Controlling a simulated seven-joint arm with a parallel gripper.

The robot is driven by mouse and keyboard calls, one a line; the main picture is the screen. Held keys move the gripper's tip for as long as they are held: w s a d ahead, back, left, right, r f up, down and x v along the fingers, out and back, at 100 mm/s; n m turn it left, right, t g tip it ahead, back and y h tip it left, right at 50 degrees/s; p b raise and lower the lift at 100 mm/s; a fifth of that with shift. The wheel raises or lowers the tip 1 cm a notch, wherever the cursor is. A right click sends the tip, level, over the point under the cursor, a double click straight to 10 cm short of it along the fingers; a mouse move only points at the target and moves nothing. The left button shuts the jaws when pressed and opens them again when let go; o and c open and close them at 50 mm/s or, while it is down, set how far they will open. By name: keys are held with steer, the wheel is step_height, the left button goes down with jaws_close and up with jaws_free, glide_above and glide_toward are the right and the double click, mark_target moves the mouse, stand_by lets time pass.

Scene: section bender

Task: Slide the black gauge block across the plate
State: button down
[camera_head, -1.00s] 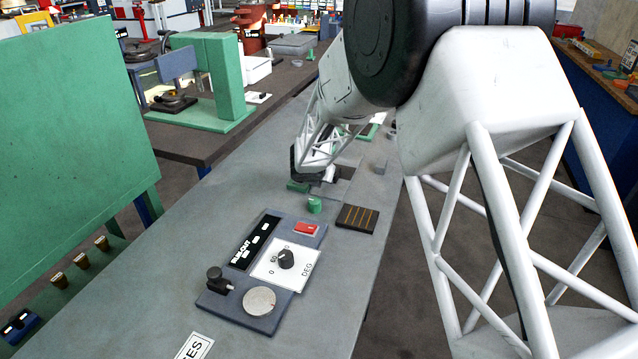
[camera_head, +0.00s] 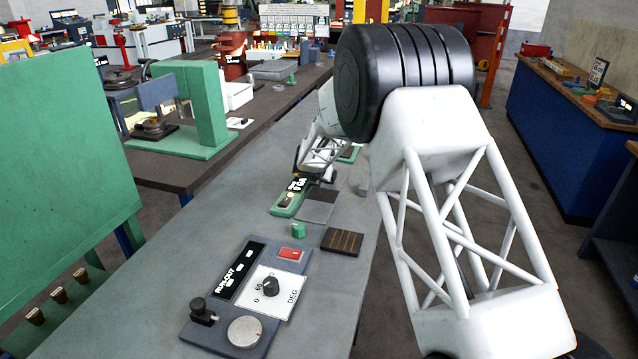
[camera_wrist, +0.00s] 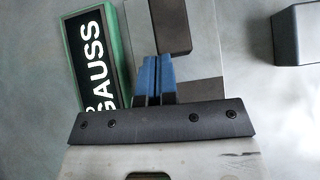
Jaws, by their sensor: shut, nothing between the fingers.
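The black gauge block (camera_wrist: 169,25) shows at the top of the wrist view, lying on a pale grey plate (camera_wrist: 205,50) with a darker grey part nearer my gripper. My gripper (camera_wrist: 156,62) has its two blue fingers shut together with nothing between them. Their tips are close to the block's near end; I cannot tell whether they touch it. In the head view the plate (camera_head: 318,205) lies beyond the green cylinder. My gripper's end is small and dark there, and I cannot make out the block.
A green-framed GAUSS panel (camera_wrist: 90,58) stands just left of the plate; it also shows in the head view (camera_head: 288,200). A dark grey block (camera_wrist: 296,33) is to the right. A green cylinder (camera_head: 298,230), a slotted dark pad (camera_head: 342,242) and a RUNOUT panel (camera_head: 235,270) are nearer on the bench.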

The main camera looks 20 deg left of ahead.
steer(key=shift+w, duration=0.25)
steer(key=shift+s, duration=0.1)
steer(key=v, duration=1)
stand_by(0.4)
stand_by(0.3)
